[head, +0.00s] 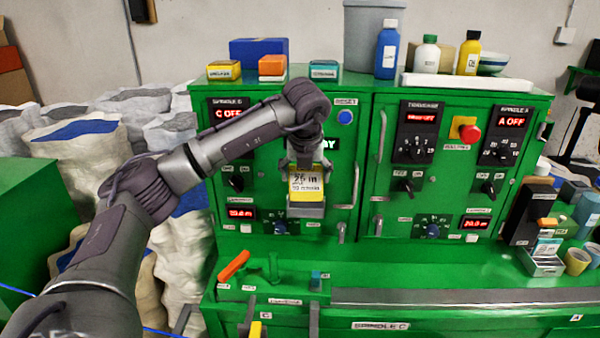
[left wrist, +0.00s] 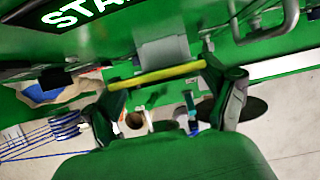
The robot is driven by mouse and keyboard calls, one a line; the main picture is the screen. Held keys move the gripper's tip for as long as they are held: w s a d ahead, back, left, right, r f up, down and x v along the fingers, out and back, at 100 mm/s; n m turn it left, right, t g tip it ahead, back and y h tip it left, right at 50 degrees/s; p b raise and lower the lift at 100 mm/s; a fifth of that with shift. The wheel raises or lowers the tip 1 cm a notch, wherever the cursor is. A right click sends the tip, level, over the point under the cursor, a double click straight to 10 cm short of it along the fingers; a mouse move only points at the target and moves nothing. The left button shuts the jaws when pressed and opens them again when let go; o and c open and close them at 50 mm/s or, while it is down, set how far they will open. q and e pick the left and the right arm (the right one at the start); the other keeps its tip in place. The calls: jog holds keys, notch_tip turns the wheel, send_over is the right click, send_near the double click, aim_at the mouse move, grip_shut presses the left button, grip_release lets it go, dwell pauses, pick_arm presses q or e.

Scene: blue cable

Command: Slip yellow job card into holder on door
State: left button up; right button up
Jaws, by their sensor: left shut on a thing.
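The yellow job card (head: 310,181), with a white printed label, is upright in front of the left door of the green cabinet. My left gripper (head: 305,164) points down from above and is shut on its upper part. In the left wrist view, the card (left wrist: 156,75) shows as a thin yellow strip across my left gripper's fingers (left wrist: 158,78). The grey holder (head: 308,209) on the door shows just below the card, and a grey plate, probably its part, shows in the left wrist view (left wrist: 162,49). I cannot tell whether the card's lower edge is inside it. My right gripper is out of view.
Door handles (head: 356,186) and knobs (head: 281,227) stick out around the holder. A green ledge (head: 380,272) with an orange-handled lever (head: 234,265) lies below. Sacks (head: 90,150) crowd the left. Bottles (head: 387,50) stand on top.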

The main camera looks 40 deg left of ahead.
aim_at(306, 191)
pick_arm(q)
jog(key=shift+d+f+b, duration=0.1)
jog(key=shift+f+b, duration=0.35)
jog(key=shift+f, duration=0.35)
jog(key=shift+f+b, duration=0.8)
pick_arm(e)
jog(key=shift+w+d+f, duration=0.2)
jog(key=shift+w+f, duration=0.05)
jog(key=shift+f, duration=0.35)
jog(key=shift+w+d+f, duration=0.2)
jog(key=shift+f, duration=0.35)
pick_arm(q)
jog(key=shift+f+b, duration=0.3)
jog(key=shift+b, duration=0.1)
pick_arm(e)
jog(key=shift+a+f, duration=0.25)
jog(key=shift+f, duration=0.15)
pick_arm(q)
jog(key=o, duration=1)
